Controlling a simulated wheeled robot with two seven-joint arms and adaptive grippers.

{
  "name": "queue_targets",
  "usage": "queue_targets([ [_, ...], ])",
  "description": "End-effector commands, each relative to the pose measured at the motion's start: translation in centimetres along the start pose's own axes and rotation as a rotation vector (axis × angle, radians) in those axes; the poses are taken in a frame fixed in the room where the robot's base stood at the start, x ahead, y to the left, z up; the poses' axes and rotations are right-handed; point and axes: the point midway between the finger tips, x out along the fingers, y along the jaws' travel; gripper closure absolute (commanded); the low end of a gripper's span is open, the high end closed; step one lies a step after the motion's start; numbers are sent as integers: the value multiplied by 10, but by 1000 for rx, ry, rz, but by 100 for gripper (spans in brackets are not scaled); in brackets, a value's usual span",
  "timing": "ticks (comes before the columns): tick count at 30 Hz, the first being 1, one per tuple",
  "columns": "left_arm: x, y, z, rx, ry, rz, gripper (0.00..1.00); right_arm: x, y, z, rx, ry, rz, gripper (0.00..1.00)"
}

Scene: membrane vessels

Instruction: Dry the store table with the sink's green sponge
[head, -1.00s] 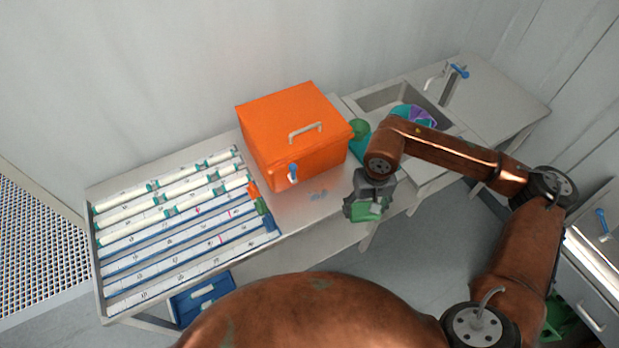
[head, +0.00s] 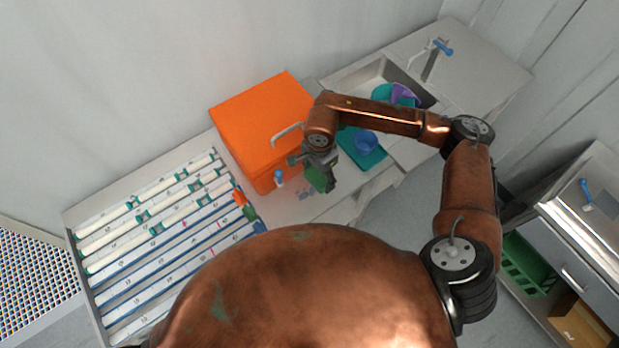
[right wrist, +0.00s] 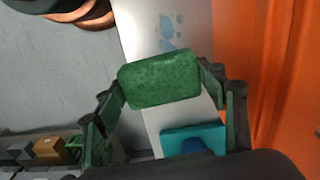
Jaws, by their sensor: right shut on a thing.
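My right gripper (head: 315,172) is above the store table (head: 296,213), in front of the orange box. In the right wrist view it is shut on the green sponge (right wrist: 160,80), which sits between its two fingers. The sponge also shows in the head view (head: 318,180). A wet patch (right wrist: 170,33) of bluish drops lies on the table beyond the sponge; in the head view the patch (head: 305,192) is just below the gripper. The sponge appears held above the table, apart from the patch. My left gripper is not in view.
The orange box (head: 262,120) with a grey handle stands close beside the gripper. A rack of white tubes (head: 165,235) fills the table's left. A teal tray (head: 362,150) with a blue bowl (head: 366,141) lies right. The sink (head: 378,76) holds teal and purple dishes.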

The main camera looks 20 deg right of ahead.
Motion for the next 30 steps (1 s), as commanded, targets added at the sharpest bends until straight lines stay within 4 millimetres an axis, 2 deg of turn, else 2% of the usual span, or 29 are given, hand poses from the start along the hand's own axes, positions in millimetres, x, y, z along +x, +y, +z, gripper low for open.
queue_targets([
  [3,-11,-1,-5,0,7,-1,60,7,-5,13,214,-2,2,55],
  [6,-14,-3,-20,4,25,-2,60,14,-8,20,349,-1,2,55],
  [9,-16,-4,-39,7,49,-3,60,18,-10,24,434,1,1,55],
  [12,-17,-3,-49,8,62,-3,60,21,-11,26,474,2,0,55],
  [20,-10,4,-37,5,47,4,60,34,-11,27,480,2,1,55],
  [25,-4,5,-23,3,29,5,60,51,-11,27,480,1,2,55],
  [30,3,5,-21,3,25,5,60,68,-11,27,478,1,1,55],
])
